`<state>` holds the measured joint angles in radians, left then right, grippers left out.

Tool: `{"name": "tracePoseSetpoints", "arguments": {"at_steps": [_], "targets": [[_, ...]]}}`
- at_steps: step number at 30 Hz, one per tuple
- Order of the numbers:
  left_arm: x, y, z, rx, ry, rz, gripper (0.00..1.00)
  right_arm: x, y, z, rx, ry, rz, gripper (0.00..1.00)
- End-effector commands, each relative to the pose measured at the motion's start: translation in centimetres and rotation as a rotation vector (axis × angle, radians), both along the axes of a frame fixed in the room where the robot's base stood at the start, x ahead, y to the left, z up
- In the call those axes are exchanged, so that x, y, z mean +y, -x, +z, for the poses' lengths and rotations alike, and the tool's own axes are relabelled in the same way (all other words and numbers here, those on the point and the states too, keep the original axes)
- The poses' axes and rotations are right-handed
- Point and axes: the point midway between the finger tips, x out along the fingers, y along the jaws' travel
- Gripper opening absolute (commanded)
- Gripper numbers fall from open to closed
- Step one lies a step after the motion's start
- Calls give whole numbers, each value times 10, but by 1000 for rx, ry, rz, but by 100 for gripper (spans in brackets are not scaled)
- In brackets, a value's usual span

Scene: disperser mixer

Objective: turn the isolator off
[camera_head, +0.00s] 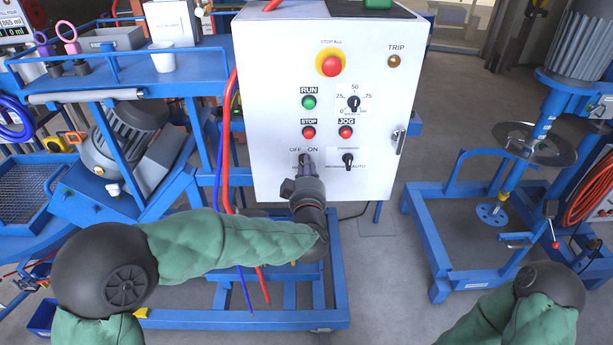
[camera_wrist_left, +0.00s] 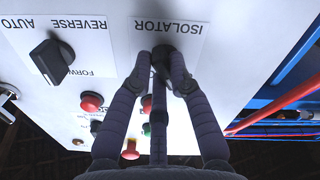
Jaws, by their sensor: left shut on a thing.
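The isolator knob (camera_wrist_left: 176,66) is a dark rotary switch on the front of the white control box (camera_head: 266,95), under the OFF and ON labels at its lower left. My left gripper (camera_head: 305,163) reaches up to it from below. In the left wrist view, which shows the panel upside down, the fingers of the left gripper (camera_wrist_left: 166,68) are shut around the knob beside the ISOLATOR label (camera_wrist_left: 172,28). The fingers hide much of the knob, so I cannot tell which way it points. My right gripper is out of view.
The selector knob (camera_head: 348,160) is close to the right of the isolator. The red STOP button (camera_head: 309,132) and JOG button (camera_head: 346,132) are just above. Red and blue cables (camera_head: 228,140) hang left of the box. A disc mixer (camera_head: 535,144) stands at right.

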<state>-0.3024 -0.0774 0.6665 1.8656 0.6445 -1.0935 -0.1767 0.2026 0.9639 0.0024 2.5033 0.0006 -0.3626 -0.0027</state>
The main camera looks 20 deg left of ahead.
Motion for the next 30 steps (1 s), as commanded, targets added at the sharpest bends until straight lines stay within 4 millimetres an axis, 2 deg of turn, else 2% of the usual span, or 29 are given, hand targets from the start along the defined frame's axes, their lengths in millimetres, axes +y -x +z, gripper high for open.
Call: {"name": "tracePoseSetpoints", "arguments": {"at_steps": [1, 9, 26, 27, 29, 30], "targets": [[0, 0, -3, -7, 26, 0, 0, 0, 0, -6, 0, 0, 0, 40], [0, 0, -1, -35, 126, 0, 0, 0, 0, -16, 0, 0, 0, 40], [0, 0, 0, -42, 155, 0, 0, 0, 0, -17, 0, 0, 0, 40], [0, 0, 0, -42, 155, 0, 25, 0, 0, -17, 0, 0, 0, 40], [0, 0, 0, -42, 155, 0, 42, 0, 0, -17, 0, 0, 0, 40], [0, 0, 0, -42, 155, 0, 44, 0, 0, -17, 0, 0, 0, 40]]}}
